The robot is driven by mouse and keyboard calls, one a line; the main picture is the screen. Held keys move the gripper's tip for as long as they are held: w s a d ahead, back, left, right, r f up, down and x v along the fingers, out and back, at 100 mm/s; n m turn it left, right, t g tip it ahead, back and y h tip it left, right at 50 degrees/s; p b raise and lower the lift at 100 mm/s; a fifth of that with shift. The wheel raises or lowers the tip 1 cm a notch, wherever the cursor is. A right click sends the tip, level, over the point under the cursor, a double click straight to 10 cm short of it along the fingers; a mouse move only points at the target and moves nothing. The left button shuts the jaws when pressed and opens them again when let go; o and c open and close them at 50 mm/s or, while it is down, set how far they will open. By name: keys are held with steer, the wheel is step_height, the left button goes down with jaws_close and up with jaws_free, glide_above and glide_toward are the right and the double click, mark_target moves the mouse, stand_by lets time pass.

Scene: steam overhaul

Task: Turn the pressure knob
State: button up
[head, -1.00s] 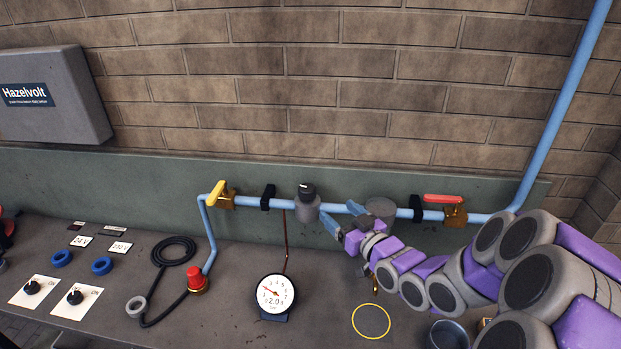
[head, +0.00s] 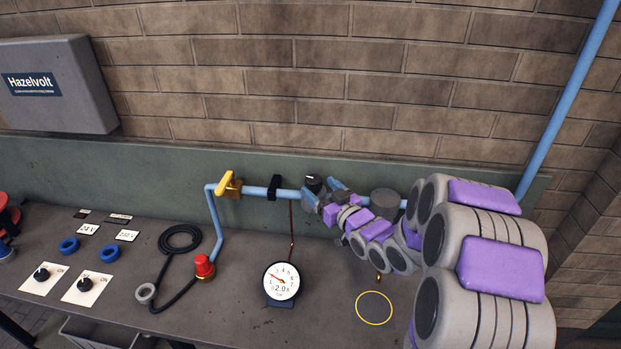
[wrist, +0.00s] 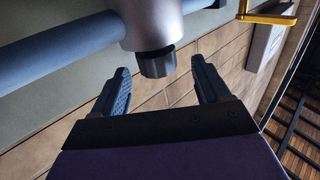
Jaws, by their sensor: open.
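The pressure knob (head: 314,182) is a short black cylinder on top of a grey regulator body in the blue pipe (head: 255,191). In the wrist view the knob (wrist: 157,63) hangs from the light grey regulator body (wrist: 152,22), between my fingertips in the picture. My gripper (head: 321,188) is open, with one blue finger on each side of the knob; I cannot tell whether either touches it. The regulator body is partly hidden behind my gripper in the head view. The round gauge (head: 281,283) shows 2.0, its red needle pointing up and left.
A yellow lever valve (head: 227,184) sits left on the pipe, and the grey disc-shaped part (head: 385,197) right of the knob. A red-capped fitting (head: 204,266), black hose (head: 180,238) and yellow ring mark (head: 374,308) are on the bench. The brick wall is behind.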

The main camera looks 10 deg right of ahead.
mark_target(309, 178)
steer(key=x, duration=0.5)
steer(key=shift+w, duration=0.3)
steer(key=shift+w+d, duration=0.3)
steer(key=shift+w, duration=0.15)
steer(key=shift+a, duration=0.75)
steer(key=shift+c, duration=1.7)
steer(key=shift+w+d+f, duration=0.1)
steer(key=shift+d, duration=0.2)
steer(key=c, duration=0.6)
